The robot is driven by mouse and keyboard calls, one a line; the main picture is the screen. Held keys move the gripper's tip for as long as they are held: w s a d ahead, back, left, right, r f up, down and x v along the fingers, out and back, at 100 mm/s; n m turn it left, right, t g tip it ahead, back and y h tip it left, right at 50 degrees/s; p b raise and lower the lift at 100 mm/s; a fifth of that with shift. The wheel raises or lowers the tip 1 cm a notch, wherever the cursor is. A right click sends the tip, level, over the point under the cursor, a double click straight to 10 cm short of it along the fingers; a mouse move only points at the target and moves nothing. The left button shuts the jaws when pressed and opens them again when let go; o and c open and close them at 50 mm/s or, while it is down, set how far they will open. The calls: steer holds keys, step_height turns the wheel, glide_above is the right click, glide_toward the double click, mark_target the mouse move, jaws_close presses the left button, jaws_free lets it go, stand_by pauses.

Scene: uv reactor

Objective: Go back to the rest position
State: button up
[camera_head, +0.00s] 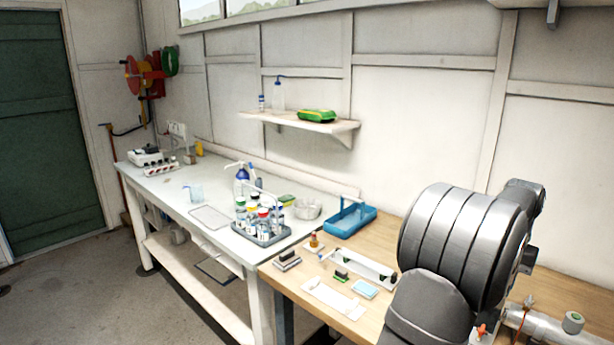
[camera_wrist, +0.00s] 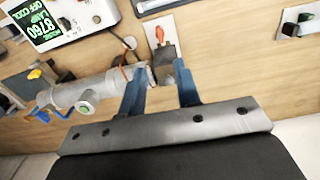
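My gripper (camera_wrist: 161,75) shows in the wrist view with its two blue fingers apart and a clear gap between them. It is above the wooden bench, beside the end of a grey metal reactor tube (camera_wrist: 98,90). A small dark block (camera_wrist: 165,54) below a red lever (camera_wrist: 160,34) on a white plate appears in line with the gap; I cannot tell how far below the fingertips it is. In the head view my arm fills the right side and my gripper is not visible. The reactor tube (camera_head: 540,322) shows there at the lower right, with a green-centred port.
A white control box (camera_wrist: 50,22) with a lit screen stands beside the tube. A blue tray (camera_head: 349,217), a white bracket (camera_head: 362,268) and small items lie on the wooden bench (camera_head: 290,290). A bottle rack (camera_head: 262,236) stands on the white table; a shelf (camera_head: 300,124) is above.

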step_height(320, 180, down, 13)
steer(key=shift+r, duration=0.15)
stand_by(0.4)
step_height(320, 180, up, 17)
step_height(320, 180, down, 17)
steer(key=shift+f, duration=0.15)
steer(key=n, duration=0.8)
steer(key=shift+n, duration=0.4)
steer(key=n, duration=0.3)
steer(key=shift+n, duration=2.6)
